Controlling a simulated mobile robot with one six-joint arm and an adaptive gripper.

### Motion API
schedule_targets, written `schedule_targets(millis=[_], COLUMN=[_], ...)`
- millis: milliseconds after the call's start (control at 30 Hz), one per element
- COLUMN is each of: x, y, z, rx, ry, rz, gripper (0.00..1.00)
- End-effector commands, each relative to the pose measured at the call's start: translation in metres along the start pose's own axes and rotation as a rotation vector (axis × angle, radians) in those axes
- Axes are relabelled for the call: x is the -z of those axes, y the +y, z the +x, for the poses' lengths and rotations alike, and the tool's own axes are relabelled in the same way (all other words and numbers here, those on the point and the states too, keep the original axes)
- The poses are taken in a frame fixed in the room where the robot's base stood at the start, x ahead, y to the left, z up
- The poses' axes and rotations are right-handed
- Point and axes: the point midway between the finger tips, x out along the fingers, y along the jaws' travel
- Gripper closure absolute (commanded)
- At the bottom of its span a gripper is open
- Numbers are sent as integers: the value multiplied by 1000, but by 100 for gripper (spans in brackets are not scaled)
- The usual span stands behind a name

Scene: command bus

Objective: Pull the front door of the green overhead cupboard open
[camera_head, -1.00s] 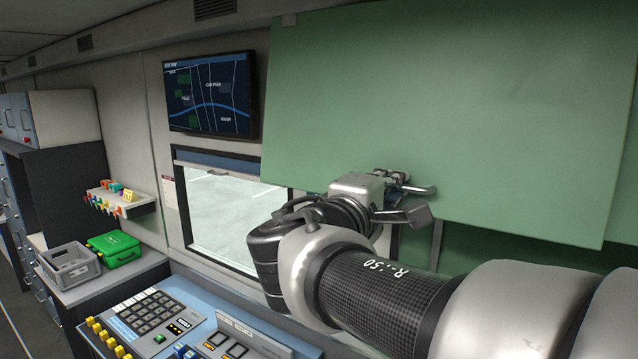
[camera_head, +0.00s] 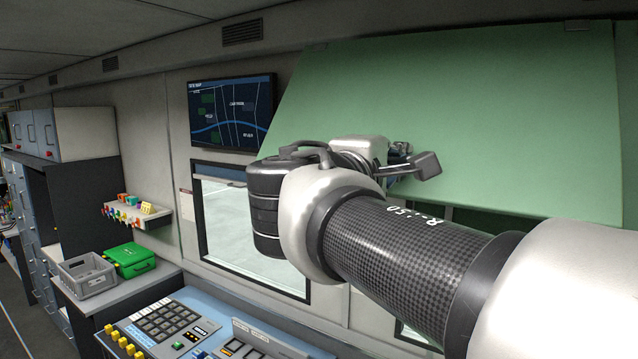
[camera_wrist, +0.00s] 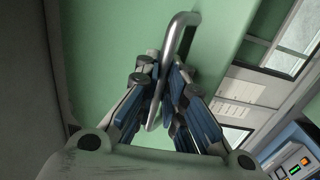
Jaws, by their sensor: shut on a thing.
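The green door (camera_head: 470,110) of the overhead cupboard fills the upper right of the head view. It tilts outward from its top edge, its lower edge standing off the cupboard. Part of the darker green cupboard body (camera_head: 480,222) shows beneath it. In the wrist view, a bent metal bar handle (camera_wrist: 182,32) is fixed to the green door face (camera_wrist: 110,40). My gripper (camera_wrist: 164,82) has its blue-padded fingers closed around this bar from both sides. In the head view my own wrist hides most of the handle and fingers.
A wall screen (camera_head: 231,112) hangs left of the door, above a window (camera_head: 235,225). A control console (camera_head: 175,325) lies below my arm. A grey crate (camera_head: 87,278) and a green case (camera_head: 130,260) stand on a counter at the left.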

Motion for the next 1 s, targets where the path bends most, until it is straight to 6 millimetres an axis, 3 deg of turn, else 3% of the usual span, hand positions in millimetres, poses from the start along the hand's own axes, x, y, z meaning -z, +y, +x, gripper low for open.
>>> schedule_targets(millis=[333,600,1000], x=[0,-1,-1], y=[82,130,151], z=[-54,-73,-80], rx=[0,26,122], ry=[5,3,1], rz=[7,11,8], gripper=[100,100,100])
